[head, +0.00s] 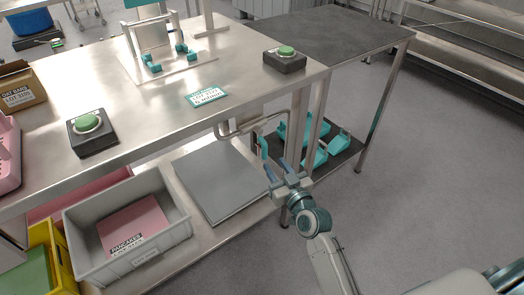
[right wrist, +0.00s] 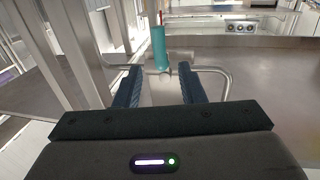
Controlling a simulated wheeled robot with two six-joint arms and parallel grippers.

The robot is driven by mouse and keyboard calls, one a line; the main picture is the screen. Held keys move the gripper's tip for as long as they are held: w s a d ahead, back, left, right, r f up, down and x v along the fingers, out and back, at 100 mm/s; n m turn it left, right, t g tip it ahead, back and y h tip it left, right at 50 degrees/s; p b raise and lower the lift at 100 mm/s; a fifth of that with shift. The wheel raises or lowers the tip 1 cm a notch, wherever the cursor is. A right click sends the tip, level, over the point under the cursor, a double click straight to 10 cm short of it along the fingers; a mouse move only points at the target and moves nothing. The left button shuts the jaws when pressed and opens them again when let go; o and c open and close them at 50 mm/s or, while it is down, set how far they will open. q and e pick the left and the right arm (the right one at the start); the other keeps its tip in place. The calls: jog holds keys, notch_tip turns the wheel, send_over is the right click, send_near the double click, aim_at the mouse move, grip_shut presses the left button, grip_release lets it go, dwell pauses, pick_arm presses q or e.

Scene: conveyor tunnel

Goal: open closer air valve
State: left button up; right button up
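The air valve has a teal lever (head: 262,146) on a metal pipe (head: 238,130) at the right end of the steel table, below its top. In the right wrist view the teal lever (right wrist: 158,48) stands upright ahead, and the bent pipe (right wrist: 222,72) runs behind and beside the fingers. My right gripper (head: 279,171) is just in front of and below the valve in the head view. In the right wrist view its two dark fingers (right wrist: 160,90) are spread, with nothing held between them. My left gripper is out of view.
Two green push buttons (head: 88,122) (head: 286,51) and a teal label card (head: 206,96) are on the tabletop. A grey crate (head: 178,222) and a grey panel (head: 218,180) are on the lower shelf. Teal parts (head: 315,156) lie on a dark lower shelf behind the valve. Floor at right is clear.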

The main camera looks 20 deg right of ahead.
aim_at(266, 152)
jog(key=w, duration=0.5)
jog(key=w+a, duration=0.1)
jog(key=w, duration=0.2)
jog(key=shift+w+a, duration=0.1)
jog(key=shift+w, duration=0.05)
grip_shut()
